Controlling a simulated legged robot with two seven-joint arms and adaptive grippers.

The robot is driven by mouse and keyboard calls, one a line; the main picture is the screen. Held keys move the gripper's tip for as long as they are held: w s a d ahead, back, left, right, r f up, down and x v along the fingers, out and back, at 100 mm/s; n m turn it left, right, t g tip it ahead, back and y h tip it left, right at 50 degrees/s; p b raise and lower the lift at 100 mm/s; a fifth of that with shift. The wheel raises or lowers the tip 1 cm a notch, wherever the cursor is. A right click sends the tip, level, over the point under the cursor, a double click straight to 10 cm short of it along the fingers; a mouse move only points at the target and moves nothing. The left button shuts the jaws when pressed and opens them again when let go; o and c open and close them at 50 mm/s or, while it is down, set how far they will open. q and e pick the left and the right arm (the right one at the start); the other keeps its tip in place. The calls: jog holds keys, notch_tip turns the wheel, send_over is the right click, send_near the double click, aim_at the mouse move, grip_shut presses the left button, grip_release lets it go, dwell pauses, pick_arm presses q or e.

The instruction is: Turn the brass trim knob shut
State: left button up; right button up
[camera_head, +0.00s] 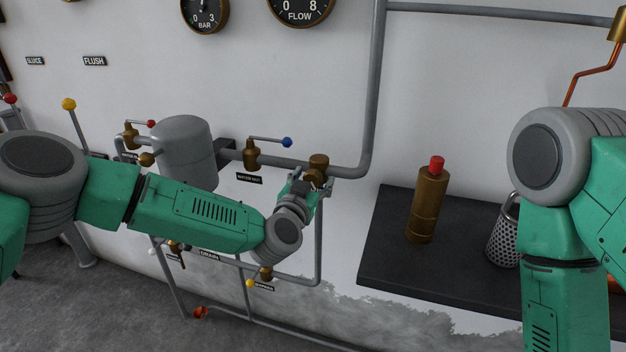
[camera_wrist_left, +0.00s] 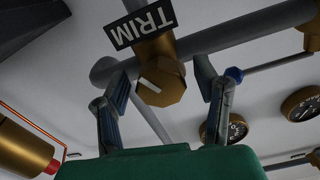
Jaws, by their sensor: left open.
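The brass trim knob (camera_wrist_left: 163,84) is a faceted cap with a white line on its face, seen slanted in the left wrist view. A black TRIM label (camera_wrist_left: 140,24) is beside it, upside down in that view. In the head view the brass fitting (camera_head: 318,162) sits on the grey pipe right of the blue-tipped lever. My left gripper (camera_head: 312,184) is at it; in the left wrist view its open fingers (camera_wrist_left: 167,90) stand on either side of the knob, with visible gaps. My right arm shows at the right, but its gripper is out of frame.
A blue-tipped lever valve (camera_head: 252,153) and a grey tank (camera_head: 182,148) are left of the knob. A dark shelf (camera_head: 385,255) at right holds a brass bottle with a red cap (camera_head: 428,205) and a perforated metal container (camera_head: 503,238). Pipes run below my left arm.

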pick_arm(q)
jog(key=c, duration=1.2)
jog(key=shift+o, duration=0.2)
